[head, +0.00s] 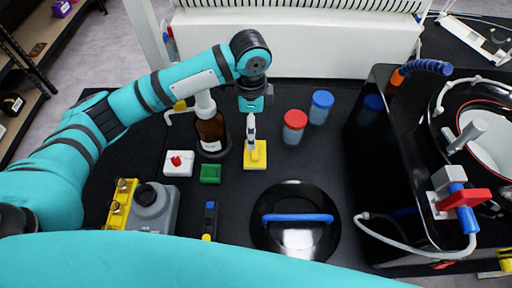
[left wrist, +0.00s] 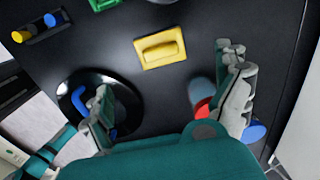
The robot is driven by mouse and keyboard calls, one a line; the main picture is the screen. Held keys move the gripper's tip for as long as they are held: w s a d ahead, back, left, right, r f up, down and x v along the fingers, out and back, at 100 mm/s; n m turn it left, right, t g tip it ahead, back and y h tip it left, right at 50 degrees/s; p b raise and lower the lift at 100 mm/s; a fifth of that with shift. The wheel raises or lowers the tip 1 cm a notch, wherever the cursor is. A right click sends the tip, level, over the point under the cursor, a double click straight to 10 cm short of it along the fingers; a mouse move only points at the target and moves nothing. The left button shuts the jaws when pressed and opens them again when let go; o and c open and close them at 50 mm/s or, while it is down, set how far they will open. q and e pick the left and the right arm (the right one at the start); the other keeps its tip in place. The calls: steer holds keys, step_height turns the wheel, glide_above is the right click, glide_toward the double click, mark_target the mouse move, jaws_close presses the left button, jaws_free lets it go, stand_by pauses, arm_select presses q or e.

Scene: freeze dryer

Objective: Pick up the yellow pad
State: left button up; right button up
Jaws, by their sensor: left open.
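The yellow pad (head: 258,161) lies flat on the black table top, with a raised grip along its middle. It also shows in full in the left wrist view (left wrist: 162,53). My left gripper (head: 251,138) is above the pad and hides part of it in the head view. In the left wrist view the gripper (left wrist: 165,70) has its fingers spread wide and nothing between them; the pad shows beyond the fingertips, apart from them. My right gripper is in neither view.
A brown bottle (head: 210,132), a green block (head: 210,174) and a white block with a red top (head: 178,164) stand left of the pad. Red-capped (head: 294,121) and blue-capped (head: 322,100) jars stand right. A round lid with a blue handle (head: 298,240) lies in front.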

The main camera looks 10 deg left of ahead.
arm_select(q)
glide_above(255, 151)
steer(key=f, duration=0.4)
steer(key=a+f, duration=0.1)
steer(key=f, duration=0.2)
steer(key=shift+w+p, duration=0.35)
steer(key=shift+f, duration=0.55)
steer(key=f, duration=0.2)
steer(key=d+f+p, duration=0.1)
steer(key=f, duration=0.1)
steer(key=shift+a+f, duration=0.1)
steer(key=shift+f, duration=0.5)
steer(key=c, duration=1)
step_height(255, 151, up, 10)
steer(key=shift+r+b, duration=0.1)
steer(key=shift+b, duration=0.35)
